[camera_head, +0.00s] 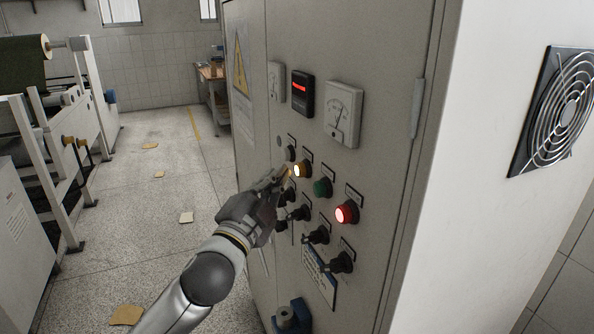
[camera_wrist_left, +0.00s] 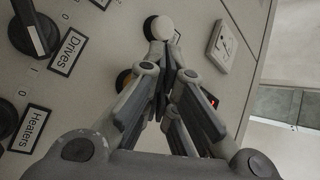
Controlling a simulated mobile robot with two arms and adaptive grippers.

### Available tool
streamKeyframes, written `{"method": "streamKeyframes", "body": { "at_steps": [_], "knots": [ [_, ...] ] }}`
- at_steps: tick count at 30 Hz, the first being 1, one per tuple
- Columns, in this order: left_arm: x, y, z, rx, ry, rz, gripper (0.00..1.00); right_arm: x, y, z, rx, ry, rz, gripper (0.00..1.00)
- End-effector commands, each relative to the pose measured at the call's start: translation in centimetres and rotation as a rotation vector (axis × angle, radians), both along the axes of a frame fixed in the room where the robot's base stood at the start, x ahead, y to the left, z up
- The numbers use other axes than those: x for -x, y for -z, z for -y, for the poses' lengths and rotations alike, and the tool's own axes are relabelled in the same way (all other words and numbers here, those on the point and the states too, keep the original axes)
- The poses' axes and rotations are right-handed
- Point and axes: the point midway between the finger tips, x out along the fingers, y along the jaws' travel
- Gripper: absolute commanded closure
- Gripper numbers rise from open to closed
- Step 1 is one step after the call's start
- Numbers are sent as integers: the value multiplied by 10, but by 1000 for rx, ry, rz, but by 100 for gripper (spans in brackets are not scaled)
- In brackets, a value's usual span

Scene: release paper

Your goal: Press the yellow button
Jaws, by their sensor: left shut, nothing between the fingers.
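In the left wrist view the closed fingers (camera_wrist_left: 162,50) point at the panel, just below a pale round button (camera_wrist_left: 160,27). My right gripper is not in view.
A green button (camera_head: 322,187) and a lit red button (camera_head: 346,213) follow to the right. Black rotary knobs (camera_head: 340,262) sit below. A red display (camera_head: 302,92) and a white gauge (camera_head: 343,112) are above. The floor left of the cabinet has scattered paper pieces (camera_head: 186,217).

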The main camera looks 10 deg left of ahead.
Motion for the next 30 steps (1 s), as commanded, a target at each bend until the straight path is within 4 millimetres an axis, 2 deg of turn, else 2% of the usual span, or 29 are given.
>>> {"method": "streamKeyframes", "body": {
  "at_steps": [30],
  "knots": [
    [-7,-1,10,0,0,0,100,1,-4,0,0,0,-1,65]
  ]
}}
